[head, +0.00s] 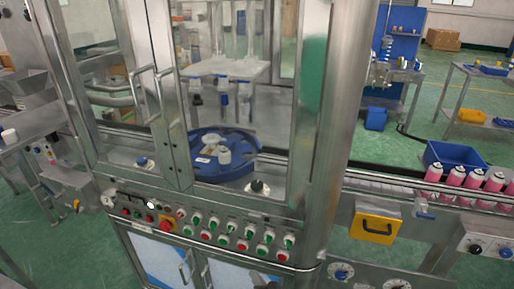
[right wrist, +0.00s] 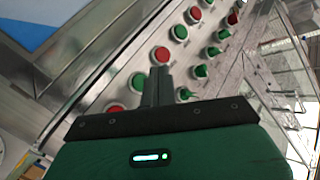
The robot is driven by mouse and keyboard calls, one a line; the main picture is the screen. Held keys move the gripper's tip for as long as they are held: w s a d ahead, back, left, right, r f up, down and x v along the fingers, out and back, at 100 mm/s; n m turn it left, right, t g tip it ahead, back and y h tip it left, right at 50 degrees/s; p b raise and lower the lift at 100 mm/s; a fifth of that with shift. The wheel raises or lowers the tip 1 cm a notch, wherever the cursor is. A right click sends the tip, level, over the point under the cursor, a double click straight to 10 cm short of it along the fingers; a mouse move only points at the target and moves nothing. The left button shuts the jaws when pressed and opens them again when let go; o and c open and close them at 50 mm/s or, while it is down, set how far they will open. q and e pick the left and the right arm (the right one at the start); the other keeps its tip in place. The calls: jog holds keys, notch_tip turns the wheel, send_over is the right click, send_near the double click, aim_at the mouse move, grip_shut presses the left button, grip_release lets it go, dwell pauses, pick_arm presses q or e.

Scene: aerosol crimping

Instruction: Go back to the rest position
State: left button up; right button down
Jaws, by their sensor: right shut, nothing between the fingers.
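My right gripper (right wrist: 158,74) shows in the right wrist view with its two dark fingers together and nothing between them. Its fingertips are in front of the control panel (right wrist: 118,88), close to a red button (right wrist: 161,55); I cannot tell whether they touch it. In the head view the same panel (head: 205,231) runs along the front of the crimping machine, with rows of red and green buttons and knobs. A small dark shape at the bottom edge of the head view may be part of my right gripper. My left gripper is not in view.
The machine's glass doors (head: 160,95) are closed before a blue round turntable (head: 215,165). Pink cans (head: 452,178) stand on a conveyor at the right, beside a blue bin (head: 455,155). A yellow box (head: 375,224) sticks out below. Green floor (head: 380,150) lies beyond.

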jog(key=s+d+f+n+g+h, duration=0.15)
jog(key=s+d+f, duration=0.35)
jog(key=f, duration=0.5)
jog(key=s+d+f+g+h, duration=0.2)
jog(key=s+d+f+g, duration=0.15)
jog(key=s+f, duration=0.5)
jog(key=s+d+f+n+g+h, duration=0.15)
jog(key=s+d+f, duration=0.3)
jog(key=f, duration=0.75)
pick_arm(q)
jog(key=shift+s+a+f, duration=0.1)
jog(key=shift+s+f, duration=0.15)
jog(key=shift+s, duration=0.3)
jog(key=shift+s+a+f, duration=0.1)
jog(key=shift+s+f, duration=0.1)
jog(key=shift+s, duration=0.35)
pick_arm(e)
jog(key=s+d+f+g, duration=0.2)
jog(key=s+d+f, duration=0.2)
jog(key=s, duration=0.6)
jog(key=s+d+f+n+g+h, duration=0.1)
jog(key=s+d+f, duration=0.3)
jog(key=s, duration=0.7)
jog(key=s+d+f+g+h, duration=0.1)
jog(key=s+d+f+g, duration=0.3)
jog(key=s, duration=0.6)
notch_tip(320, 180, down, 2)
jog(key=shift+s+d+f, duration=0.1)
jog(key=shift+s+d, duration=0.05)
jog(key=shift+d, duration=0.25)
